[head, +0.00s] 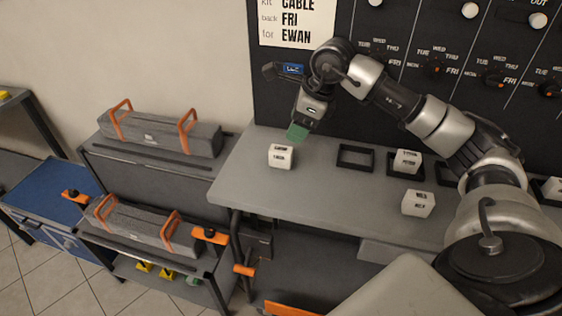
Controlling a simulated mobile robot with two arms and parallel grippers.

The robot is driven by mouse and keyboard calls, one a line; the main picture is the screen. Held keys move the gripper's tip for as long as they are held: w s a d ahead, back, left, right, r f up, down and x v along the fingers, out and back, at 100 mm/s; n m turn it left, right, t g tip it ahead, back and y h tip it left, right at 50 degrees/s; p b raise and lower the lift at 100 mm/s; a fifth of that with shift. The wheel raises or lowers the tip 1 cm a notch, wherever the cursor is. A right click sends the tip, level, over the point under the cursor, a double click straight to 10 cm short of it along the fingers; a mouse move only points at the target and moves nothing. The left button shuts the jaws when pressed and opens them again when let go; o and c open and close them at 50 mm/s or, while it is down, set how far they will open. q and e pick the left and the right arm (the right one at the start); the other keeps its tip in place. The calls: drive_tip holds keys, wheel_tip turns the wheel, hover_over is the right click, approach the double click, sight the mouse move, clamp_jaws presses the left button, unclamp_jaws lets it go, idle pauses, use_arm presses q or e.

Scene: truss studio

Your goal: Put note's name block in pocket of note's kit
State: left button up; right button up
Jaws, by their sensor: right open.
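The note (296,22) on the dark board reads kit CABLE, back FRI, for EWAN. One white lettered block (281,157) stands at the left of the grey bench, its words too small to read. Another white block (418,204) stands near the bench's front edge. A third block (407,162) sits in a black square frame. My right gripper (298,131) is open and empty, pointing down just above and behind the left block. Two grey kit bags with orange handles are at left, an upper one (160,134) and a lower one (142,226); I cannot make out their pockets.
The grey bench (310,186) has an empty black frame (355,157) and another block (553,188) at far right. The board carries several day dials (435,66). A blue-topped cart (45,190) stands at left. My right arm covers part of the bench.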

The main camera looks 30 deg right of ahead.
sight(285, 149)
drive_tip(key=shift+m, duration=0.6)
drive_tip(key=p+x, duration=0.1)
drive_tip(key=x, duration=0.4)
drive_tip(key=shift+a+f, duration=0.1)
drive_tip(key=p+x, duration=0.2)
drive_tip(key=x, duration=0.2)
drive_tip(key=shift+a+f, duration=0.15)
drive_tip(key=shift+f, duration=0.2)
drive_tip(key=shift+w+a+f, duration=0.1)
drive_tip(key=shift+w+f, duration=0.1)
drive_tip(key=shift+f, duration=0.25)
drive_tip(key=shift+c, duration=0.3)
drive_tip(key=c, duration=1)
